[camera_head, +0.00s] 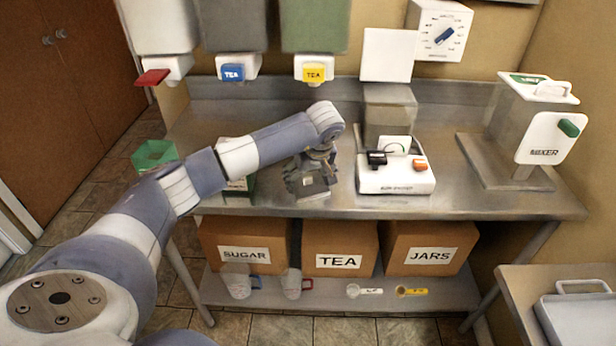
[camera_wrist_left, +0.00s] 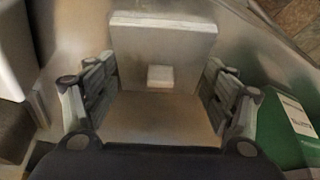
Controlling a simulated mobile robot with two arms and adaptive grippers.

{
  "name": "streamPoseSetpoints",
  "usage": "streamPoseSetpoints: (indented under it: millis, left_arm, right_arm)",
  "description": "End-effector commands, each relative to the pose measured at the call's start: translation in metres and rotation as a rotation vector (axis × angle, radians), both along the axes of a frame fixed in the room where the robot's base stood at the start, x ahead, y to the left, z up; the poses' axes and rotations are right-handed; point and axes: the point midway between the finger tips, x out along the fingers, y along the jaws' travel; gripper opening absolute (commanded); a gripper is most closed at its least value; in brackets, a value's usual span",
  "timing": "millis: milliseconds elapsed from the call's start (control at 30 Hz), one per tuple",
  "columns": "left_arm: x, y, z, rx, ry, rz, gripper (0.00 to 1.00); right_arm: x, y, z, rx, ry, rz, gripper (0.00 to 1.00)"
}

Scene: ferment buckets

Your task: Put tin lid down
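My left gripper (camera_head: 312,182) is low over the steel table, left of the sealing machine. In the left wrist view its two fingers (camera_wrist_left: 160,82) stand wide apart. Between them is a grey, square, flat piece (camera_wrist_left: 163,38) with a small white block (camera_wrist_left: 160,76), which looks like the tin lid. The fingers are clear of the white block; whether they touch the piece's sides is hard to tell. In the head view the gripper partly hides this piece. A green tin (camera_head: 240,186) stands just left of the gripper, partly behind my arm. My right gripper is not in view.
A white machine (camera_head: 396,180) with black and orange switches stands right of the gripper, and a mixer (camera_head: 541,138) farther right. Another green container (camera_head: 154,153) is at the left. Dispensers with red, blue and yellow taps (camera_head: 313,74) hang above.

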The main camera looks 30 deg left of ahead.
Motion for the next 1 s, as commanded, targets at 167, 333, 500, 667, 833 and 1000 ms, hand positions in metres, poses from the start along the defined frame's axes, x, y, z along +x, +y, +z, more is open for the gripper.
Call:
streamPoseSetpoints:
  millis: [167, 333, 500, 667, 833, 1000]
  left_arm:
    - [0.0, 0.0, 0.0, 0.0, 0.0, 0.001, 0.96]
    - [0.0, 0.0, 0.0, 0.001, 0.001, 0.0, 0.96]
    - [0.0, 0.0, 0.002, 0.0, 0.0, 0.001, 0.96]
    - [-0.002, -0.004, 0.016, 0.0, -0.005, -0.001, 0.96]
    - [-0.01, -0.015, 0.049, 0.0, -0.006, -0.001, 0.96]
    - [-0.018, -0.026, 0.082, 0.001, -0.004, 0.0, 0.96]
  right_arm:
    - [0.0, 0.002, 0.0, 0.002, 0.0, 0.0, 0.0]
    - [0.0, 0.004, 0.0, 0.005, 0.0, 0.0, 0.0]
    - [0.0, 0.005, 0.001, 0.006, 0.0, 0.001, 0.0]
    - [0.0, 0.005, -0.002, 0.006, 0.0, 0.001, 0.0]
    - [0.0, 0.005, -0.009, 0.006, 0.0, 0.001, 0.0]
    - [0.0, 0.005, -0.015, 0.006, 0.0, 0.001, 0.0]
